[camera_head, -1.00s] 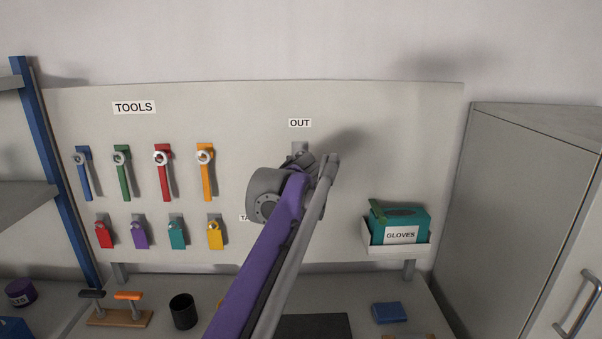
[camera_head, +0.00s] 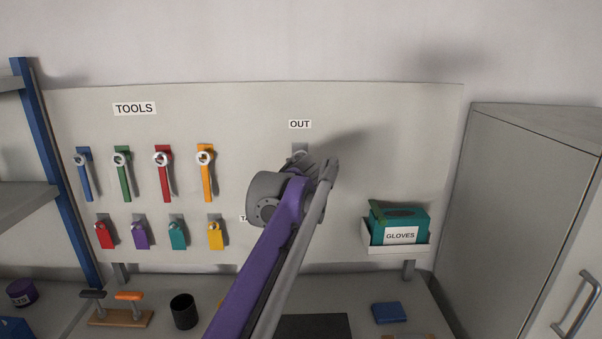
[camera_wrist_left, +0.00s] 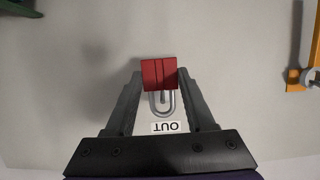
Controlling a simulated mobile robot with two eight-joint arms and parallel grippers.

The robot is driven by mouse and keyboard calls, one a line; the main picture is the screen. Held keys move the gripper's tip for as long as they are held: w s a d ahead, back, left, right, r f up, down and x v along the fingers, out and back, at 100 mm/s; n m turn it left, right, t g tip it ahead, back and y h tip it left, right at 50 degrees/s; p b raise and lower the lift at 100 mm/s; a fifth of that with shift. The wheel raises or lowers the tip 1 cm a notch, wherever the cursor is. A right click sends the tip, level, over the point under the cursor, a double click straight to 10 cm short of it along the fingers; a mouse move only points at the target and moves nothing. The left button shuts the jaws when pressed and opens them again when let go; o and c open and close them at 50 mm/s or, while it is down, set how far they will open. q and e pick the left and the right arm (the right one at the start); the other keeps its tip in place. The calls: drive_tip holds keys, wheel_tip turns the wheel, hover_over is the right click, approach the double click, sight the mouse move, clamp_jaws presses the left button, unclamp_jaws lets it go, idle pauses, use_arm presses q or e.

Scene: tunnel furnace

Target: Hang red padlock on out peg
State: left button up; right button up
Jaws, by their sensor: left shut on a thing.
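The red padlock (camera_wrist_left: 159,73) is between the fingertips of my left gripper (camera_wrist_left: 160,78) in the left wrist view, and the gripper is shut on its body. Its grey shackle (camera_wrist_left: 153,107) points toward the OUT label (camera_wrist_left: 168,127), which shows upside down there. A small grey piece, likely the out peg, shows within the shackle loop; I cannot tell whether the shackle is over it or in front. In the head view the peg's grey backplate (camera_head: 300,147) shows under the OUT label (camera_head: 300,124). My left wrist hides the padlock there. My right gripper is not in view.
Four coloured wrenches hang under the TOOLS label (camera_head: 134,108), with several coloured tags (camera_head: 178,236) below. A glove box (camera_head: 399,222) sits in a holder to the right. A cabinet (camera_head: 530,200) stands farther right. The panel around the OUT label is otherwise clear.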

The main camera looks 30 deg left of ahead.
use_arm(q)
drive_tip(key=shift+w, duration=0.1)
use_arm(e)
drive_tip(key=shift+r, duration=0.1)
use_arm(q)
drive_tip(key=shift+w+a+p, duration=0.35)
drive_tip(key=shift+w+a, duration=0.3)
drive_tip(key=shift+w, duration=0.35)
drive_tip(key=shift+w+a+p, duration=0.3)
drive_tip(key=shift+w+a, duration=0.3)
drive_tip(key=shift+w, duration=0.35)
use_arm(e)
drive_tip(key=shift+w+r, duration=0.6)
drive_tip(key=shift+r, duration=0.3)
use_arm(q)
drive_tip(key=shift+w, duration=0.1)
drive_tip(key=shift+f, duration=0.3)
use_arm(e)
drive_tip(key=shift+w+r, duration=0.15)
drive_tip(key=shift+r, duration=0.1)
use_arm(q)
drive_tip(key=o, duration=1.5)
